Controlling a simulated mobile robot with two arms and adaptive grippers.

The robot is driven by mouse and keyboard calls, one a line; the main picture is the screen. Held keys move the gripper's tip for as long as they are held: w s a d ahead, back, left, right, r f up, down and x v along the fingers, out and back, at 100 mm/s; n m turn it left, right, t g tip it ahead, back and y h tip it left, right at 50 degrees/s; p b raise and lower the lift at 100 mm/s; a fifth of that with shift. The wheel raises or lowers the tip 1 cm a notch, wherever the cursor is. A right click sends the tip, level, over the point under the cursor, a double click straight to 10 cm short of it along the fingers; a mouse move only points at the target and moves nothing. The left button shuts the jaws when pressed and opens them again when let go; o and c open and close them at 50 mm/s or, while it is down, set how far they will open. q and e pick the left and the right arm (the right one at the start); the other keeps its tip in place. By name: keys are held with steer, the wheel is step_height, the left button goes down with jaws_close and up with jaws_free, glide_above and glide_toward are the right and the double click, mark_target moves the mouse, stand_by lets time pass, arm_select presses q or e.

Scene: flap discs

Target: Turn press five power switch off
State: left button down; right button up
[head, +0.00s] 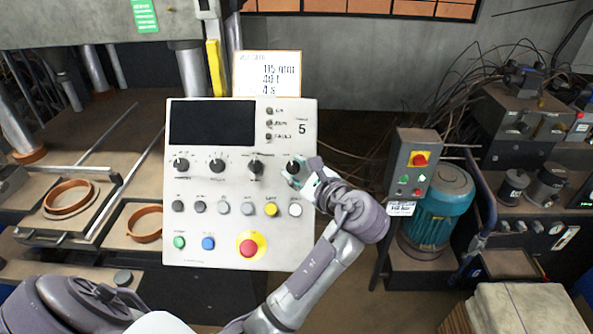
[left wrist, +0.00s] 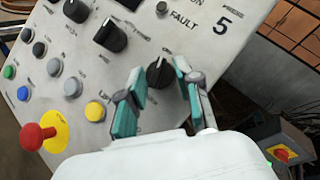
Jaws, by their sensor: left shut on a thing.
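The press five control panel (head: 222,253) is a pale plate marked "5" with a dark screen, a row of black rotary knobs and several buttons. The rightmost black knob, the power switch (head: 292,166), is partly covered by my left gripper (head: 299,177). In the left wrist view the black switch (left wrist: 158,71) has a light pointer line and sits between the teal fingertips of my left gripper (left wrist: 160,88), which is shut on it. The label by the switch is too small to read. My right gripper is not in view.
A red mushroom button (head: 248,248) on a yellow disc sits low on the panel. A grey switch box (head: 414,165) and a teal motor (head: 440,208) stand to the right. A written card (head: 267,75) stands above the panel. Orange rings (head: 68,199) lie at left.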

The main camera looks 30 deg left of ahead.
arm_select(q)
steer(key=shift+w+n+g, duration=0.1)
steer(key=shift+n+g, duration=0.7)
steer(key=shift+n, duration=0.5)
steer(key=shift+h, duration=0.3)
steer(key=c, duration=0.8)
jaws_free()
steer(key=shift+r, duration=0.1)
step_height(320, 180, up, 10)
steer(key=shift+f, duration=0.1)
